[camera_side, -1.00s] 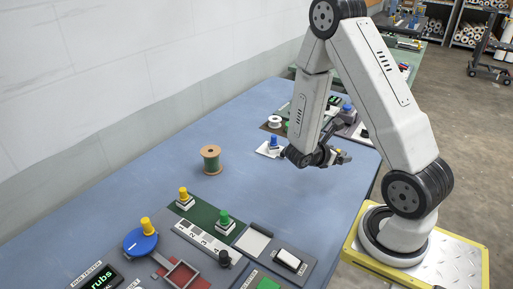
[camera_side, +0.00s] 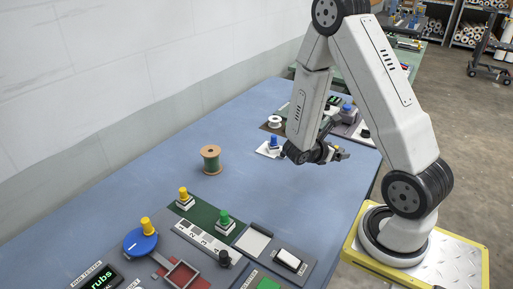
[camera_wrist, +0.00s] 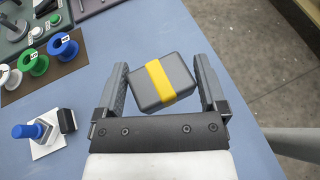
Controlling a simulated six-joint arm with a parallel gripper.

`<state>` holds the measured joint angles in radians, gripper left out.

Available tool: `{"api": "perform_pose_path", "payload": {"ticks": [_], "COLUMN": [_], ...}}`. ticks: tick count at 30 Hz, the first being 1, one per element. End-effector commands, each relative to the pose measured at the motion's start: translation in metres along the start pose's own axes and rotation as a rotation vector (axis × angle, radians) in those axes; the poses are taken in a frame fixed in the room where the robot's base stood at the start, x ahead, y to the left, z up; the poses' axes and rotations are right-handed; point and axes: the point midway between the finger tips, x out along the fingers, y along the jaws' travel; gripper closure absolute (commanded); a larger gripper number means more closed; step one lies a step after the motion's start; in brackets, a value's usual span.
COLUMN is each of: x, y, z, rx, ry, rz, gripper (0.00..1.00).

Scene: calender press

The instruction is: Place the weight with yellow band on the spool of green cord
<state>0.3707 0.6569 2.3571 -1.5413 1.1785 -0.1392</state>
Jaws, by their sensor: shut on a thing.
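The weight with yellow band (camera_wrist: 160,80) is a dark grey block with a yellow stripe, tilted between the fingers of my gripper (camera_wrist: 162,88) in the wrist view. My gripper is shut on it. In the side view my gripper (camera_side: 337,154) is over the right part of the table, and the weight is too small there to make out well. The spool of green cord (camera_side: 211,160) has wooden flanges and stands upright on the blue table, well to the left of my gripper. Its top is bare. It is not in the wrist view.
Panels with yellow knobs (camera_side: 184,194) and a green knob (camera_side: 224,218) fill the front. Table around the wooden spool is clear.

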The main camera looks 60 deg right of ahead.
Motion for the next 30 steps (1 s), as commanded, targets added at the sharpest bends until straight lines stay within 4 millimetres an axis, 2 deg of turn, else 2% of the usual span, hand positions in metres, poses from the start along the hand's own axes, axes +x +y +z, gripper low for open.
{"api": "perform_pose_path", "payload": {"ticks": [5,11,15,21,27,30], "x": [-0.02,-0.062,-0.104,-0.169,-0.227,-0.246], "y": [0.025,0.065,0.093,0.122,0.136,0.139], "z": [0.003,0.006,0.008,0.009,0.009,0.009], "rx": [-0.009,-0.034,-0.057,-0.088,-0.115,-0.124], "ry": [-0.002,-0.001,-0.001,0.001,0.0,-0.001], "rz": [0.041,0.108,0.161,0.234,0.293,0.312], "gripper": [1.0,1.0,1.0,1.0,1.0,1.0]}}
